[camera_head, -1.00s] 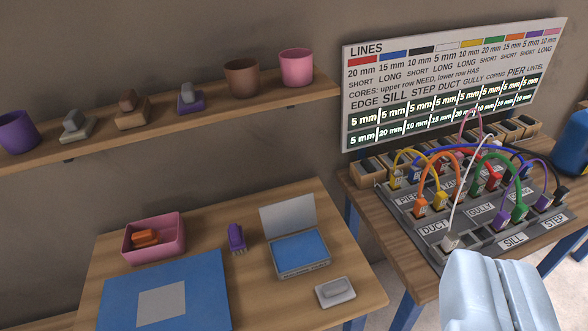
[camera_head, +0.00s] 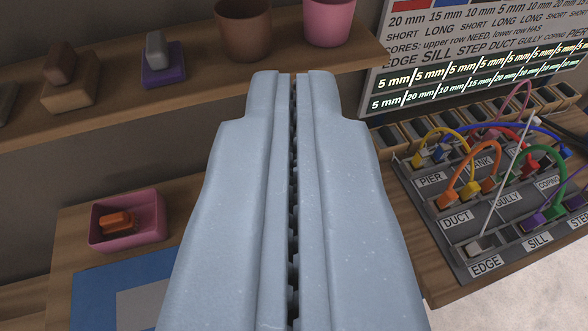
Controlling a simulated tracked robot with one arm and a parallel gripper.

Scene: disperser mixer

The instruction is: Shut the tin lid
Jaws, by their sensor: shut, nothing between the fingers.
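My gripper (camera_head: 293,78) fills the middle of the view, its two pale blue-grey fingers pressed together with nothing between them. Its tips point up toward the shelf and the wall. The tin with its lid is hidden now behind my gripper; a second ago it stood open on the wooden table, its pale lid raised at the back and blue showing inside. I cannot see the lid's state now.
A pink tray (camera_head: 127,236) holds an orange brush (camera_head: 115,222) on the table's left, by a blue mat (camera_head: 92,295). A shelf (camera_head: 200,95) carries pots and small blocks. A panel with coloured cables (camera_head: 485,185) stands at right.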

